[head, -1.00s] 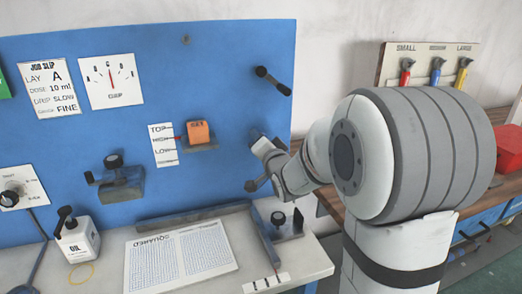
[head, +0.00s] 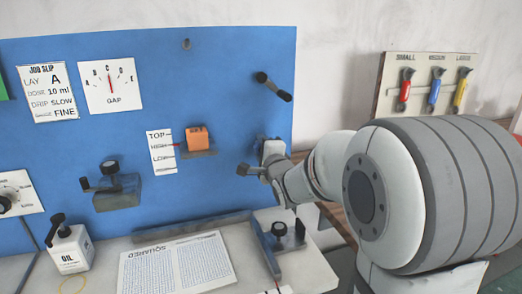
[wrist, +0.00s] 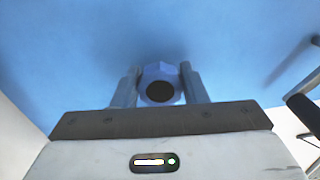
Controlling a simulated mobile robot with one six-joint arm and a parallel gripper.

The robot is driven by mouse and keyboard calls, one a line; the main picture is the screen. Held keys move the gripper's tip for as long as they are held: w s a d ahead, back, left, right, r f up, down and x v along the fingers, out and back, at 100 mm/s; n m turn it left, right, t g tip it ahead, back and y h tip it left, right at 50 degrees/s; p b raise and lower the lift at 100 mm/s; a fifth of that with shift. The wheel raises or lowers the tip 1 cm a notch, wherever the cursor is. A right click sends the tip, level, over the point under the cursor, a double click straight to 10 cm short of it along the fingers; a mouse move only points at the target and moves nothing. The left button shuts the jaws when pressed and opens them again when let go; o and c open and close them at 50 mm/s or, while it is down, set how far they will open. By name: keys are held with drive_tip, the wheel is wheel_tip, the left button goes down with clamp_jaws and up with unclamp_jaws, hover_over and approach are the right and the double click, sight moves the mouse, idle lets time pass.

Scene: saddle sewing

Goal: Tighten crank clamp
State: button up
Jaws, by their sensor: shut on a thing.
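My gripper (head: 268,152) is at the lower right of the blue board, reaching in from the right. In the wrist view (wrist: 160,84) its two fingers are closed on opposite sides of a pale round piece (wrist: 158,74) with a dark centre, close to the board. A small dark crank handle (head: 249,170) sticks out leftward beside my gripper in the head view. My fingers and wrist hide most of the clamp, so its jaw cannot be seen. A gap gauge (head: 109,86) on the board has its red needle near the middle.
A black lever (head: 273,87) juts from the board above my gripper. An orange block (head: 197,139) sits on a ledge to the left. A black-knobbed fixture (head: 280,230) stands on the bench below. Another knobbed bracket (head: 115,185) and an oil bottle (head: 70,250) are farther left.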

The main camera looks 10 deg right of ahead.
drive_tip(key=shift+m, duration=0.6)
drive_tip(key=o, duration=1)
drive_tip(key=s, duration=0.5)
drive_tip(key=s+d, duration=0.1)
drive_tip(key=s, duration=0.1)
drive_tip(key=shift+s, duration=0.35)
